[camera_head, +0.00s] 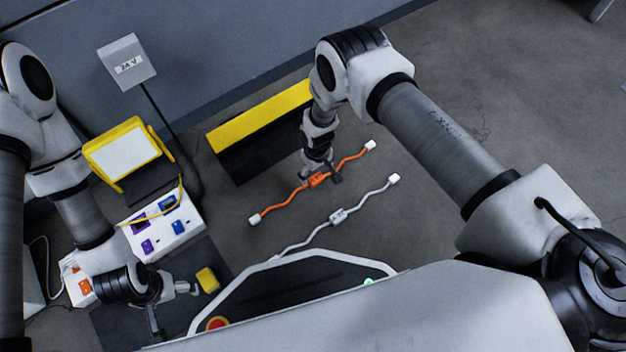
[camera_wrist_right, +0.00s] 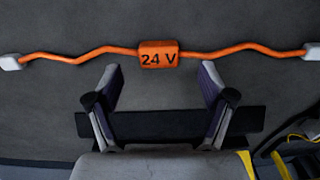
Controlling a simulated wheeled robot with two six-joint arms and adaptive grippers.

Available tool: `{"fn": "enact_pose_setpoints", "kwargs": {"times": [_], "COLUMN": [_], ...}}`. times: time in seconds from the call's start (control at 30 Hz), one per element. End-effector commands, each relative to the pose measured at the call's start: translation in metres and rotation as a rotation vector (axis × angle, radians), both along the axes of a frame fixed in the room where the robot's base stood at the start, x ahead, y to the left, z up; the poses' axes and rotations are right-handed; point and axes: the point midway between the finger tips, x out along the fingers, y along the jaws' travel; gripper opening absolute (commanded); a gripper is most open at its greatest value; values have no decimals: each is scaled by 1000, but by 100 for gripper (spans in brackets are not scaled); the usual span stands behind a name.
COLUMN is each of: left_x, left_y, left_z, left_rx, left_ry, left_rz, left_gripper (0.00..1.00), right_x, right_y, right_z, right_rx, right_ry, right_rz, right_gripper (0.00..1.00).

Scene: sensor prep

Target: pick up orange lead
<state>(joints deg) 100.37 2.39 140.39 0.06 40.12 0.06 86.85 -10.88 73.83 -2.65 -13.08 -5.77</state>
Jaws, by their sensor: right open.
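The orange lead (camera_head: 276,205) lies on the grey floor, wavy, with white end plugs and an orange middle block. In the right wrist view the block (camera_wrist_right: 158,54) reads "24 V" and the lead runs across the top of the picture. My right gripper (camera_head: 322,178) is over the lead's middle in the head view. In the right wrist view its open fingers (camera_wrist_right: 158,84) are empty, spread to either side below the block. My left gripper (camera_head: 194,292) is at the lower left beside a small yellow block (camera_head: 208,280); whether its jaws are open is too small to tell.
A grey lead (camera_head: 338,216) lies just in front of the orange one. A black and yellow barrier (camera_head: 262,128) stands behind the right gripper. A white socket box (camera_head: 162,226) and a yellow-framed panel (camera_head: 122,154) are at left. The floor at right is clear.

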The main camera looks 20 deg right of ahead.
Motion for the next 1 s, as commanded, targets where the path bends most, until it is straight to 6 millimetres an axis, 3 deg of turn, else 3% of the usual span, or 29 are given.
{"fn": "enact_pose_setpoints", "kwargs": {"times": [0.03,0.13,0.4,0.6,0.87,1.0], "left_x": [1,1,2,2,2,1], "left_y": [0,1,1,1,1,1], "left_z": [-17,-29,-27,-28,-27,-17], "left_rx": [0,1,1,1,1,1], "left_ry": [-2,-4,-6,-5,-5,-4], "left_rz": [2,5,7,7,6,6], "left_gripper": [89,89,89,89,89,89], "right_x": [0,0,1,0,0,1], "right_y": [-1,-1,-2,-2,-2,-2], "right_z": [-19,-36,-38,-38,-38,-23], "right_rx": [0,1,0,0,0,0], "right_ry": [1,1,0,0,0,0], "right_rz": [-1,0,-1,-1,-1,-1], "right_gripper": [81,81,81,14,14,14]}}
